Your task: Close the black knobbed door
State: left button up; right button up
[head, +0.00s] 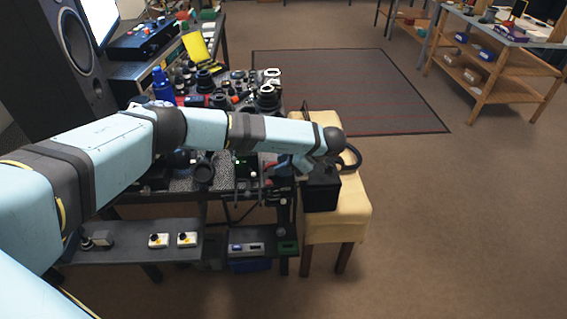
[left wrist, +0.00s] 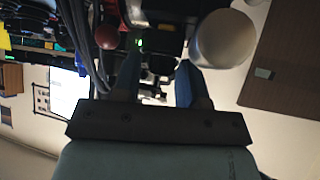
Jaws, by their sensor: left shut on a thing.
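A dark boxy unit with a small green light (head: 243,171) stands at the right end of the crowded bench. Small pale and red knobs show beside it, but which panel is the black knobbed door is hard to tell. My left gripper (head: 282,172) reaches over the bench from the left and points back at this unit. In the left wrist view its two blue fingers (left wrist: 158,82) stand apart, closed on a small dark part between them, seemingly the door's knob. The grip itself is dark and partly hidden. My right gripper is not in view.
Lenses and tools crowd the bench top; a lower shelf (head: 130,240) holds small boxes. A wooden shelf rack (head: 490,70) stands far right.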

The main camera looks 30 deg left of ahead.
pick_arm(q)
jog(key=shift+s+f, duration=0.1)
jog(key=shift+f, duration=0.1)
jog(key=o, duration=0.7)
jog(key=shift+r, duration=0.1)
jog(key=p+v, duration=0.1)
jog(key=v, duration=1.2)
jog(key=shift+d+r, duration=0.2)
jog(key=shift+d, duration=0.1)
